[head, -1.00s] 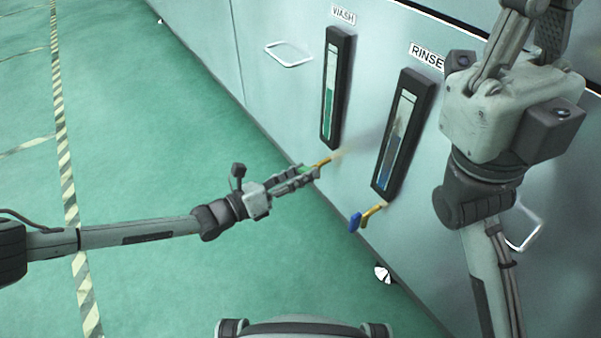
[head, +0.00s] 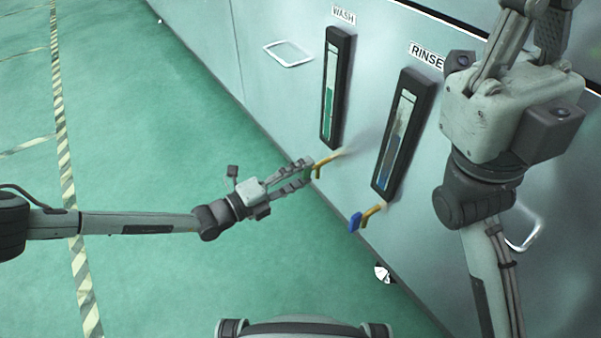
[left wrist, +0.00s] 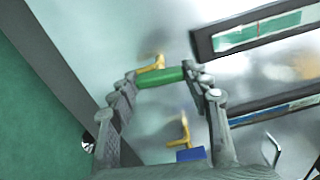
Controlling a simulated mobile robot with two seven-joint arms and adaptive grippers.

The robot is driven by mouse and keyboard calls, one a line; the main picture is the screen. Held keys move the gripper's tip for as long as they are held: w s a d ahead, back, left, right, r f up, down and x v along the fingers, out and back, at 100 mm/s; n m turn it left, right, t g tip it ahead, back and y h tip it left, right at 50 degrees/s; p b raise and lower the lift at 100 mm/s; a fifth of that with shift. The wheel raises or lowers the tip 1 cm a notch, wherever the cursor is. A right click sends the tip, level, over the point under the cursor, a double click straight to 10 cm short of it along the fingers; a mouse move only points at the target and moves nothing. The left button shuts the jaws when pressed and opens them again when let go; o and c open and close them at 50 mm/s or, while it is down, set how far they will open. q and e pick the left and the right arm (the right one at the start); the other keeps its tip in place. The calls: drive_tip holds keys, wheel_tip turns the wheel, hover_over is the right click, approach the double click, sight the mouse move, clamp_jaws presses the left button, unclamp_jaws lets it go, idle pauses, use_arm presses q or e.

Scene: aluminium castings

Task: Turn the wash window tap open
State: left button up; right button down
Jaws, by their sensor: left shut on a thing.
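The wash window (head: 337,90) is a tall dark-framed gauge with green liquid, below the WASH label. Its tap (head: 325,162) is a brass spout sticking out of the wall below it, with a green handle (left wrist: 161,78) at its outer end. My left gripper (head: 305,172) is shut on the green handle. In the left wrist view the handle spans between the two fingertips, with the brass body (left wrist: 150,66) just beyond. My right gripper (head: 515,105) is raised at the right, fingers upward; its fingertips are cut off by the frame.
The rinse window (head: 404,135) and its tap with a blue handle (head: 355,222) are just to the right. A white pull handle (head: 289,53) is on the panel at left. A small white object (head: 383,273) lies at the wall's foot. Green floor is clear at left.

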use_arm(q)
drive_tip(key=shift+n, duration=0.6)
drive_tip(key=o, duration=1.2)
drive_tip(key=shift+c, duration=0.2)
drive_tip(key=v, duration=1.2)
